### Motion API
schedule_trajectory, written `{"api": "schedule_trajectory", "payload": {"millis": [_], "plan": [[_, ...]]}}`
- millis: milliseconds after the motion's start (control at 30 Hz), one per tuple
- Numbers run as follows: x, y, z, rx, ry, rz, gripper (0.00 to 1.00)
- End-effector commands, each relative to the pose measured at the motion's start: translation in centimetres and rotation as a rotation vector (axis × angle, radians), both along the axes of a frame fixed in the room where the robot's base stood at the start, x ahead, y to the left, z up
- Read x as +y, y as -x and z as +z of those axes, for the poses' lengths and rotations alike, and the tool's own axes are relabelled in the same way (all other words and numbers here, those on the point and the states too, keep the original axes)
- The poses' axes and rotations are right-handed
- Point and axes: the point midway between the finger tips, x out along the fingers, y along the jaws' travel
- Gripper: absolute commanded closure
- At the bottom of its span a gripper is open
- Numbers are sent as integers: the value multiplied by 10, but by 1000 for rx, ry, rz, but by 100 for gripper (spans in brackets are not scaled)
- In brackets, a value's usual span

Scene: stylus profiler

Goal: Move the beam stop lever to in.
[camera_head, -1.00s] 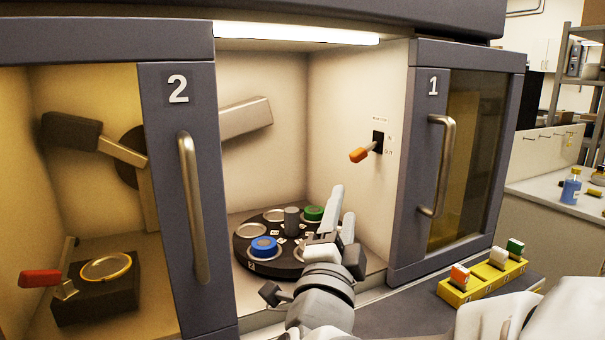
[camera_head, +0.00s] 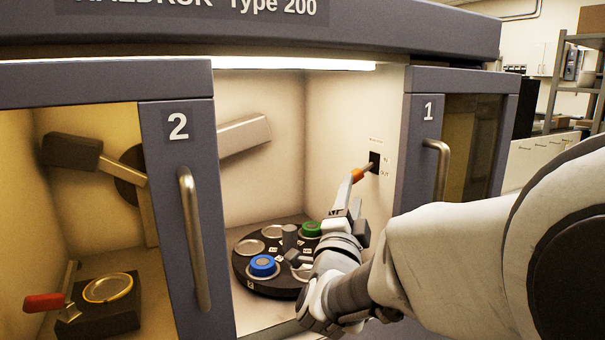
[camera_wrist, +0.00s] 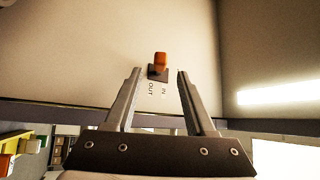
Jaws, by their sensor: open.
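The beam stop lever has an orange handle (camera_head: 358,174) and sticks out of a black slot plate (camera_head: 375,162) on the right inner wall of the open bay. IN is printed beside the plate's upper part and OUT below it. The handle slopes down from the slot; its exact setting is hard to tell. My gripper (camera_head: 345,191) is just below and beside the handle in the head view. In the wrist view my gripper (camera_wrist: 160,73) is open, with the orange handle (camera_wrist: 161,60) ahead between the finger lines. I cannot tell whether a finger touches it.
A black turntable (camera_head: 240,268) with blue (camera_head: 263,265) and green (camera_head: 311,229) pieces lies below my gripper. Doors 2 (camera_head: 178,215) and 1 (camera_head: 428,140) flank the bay. A red-handled lever (camera_head: 43,302) is behind door 2.

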Motion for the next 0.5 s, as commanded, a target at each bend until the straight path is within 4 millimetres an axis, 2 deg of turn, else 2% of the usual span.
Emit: {"api": "schedule_trajectory", "payload": {"millis": [100,200,333,500], "plan": [[-8,-23,7,0,1,-1,45],[-14,-38,12,1,1,-2,45],[-18,-51,17,0,1,0,45],[-21,-58,19,1,1,1,45]]}}
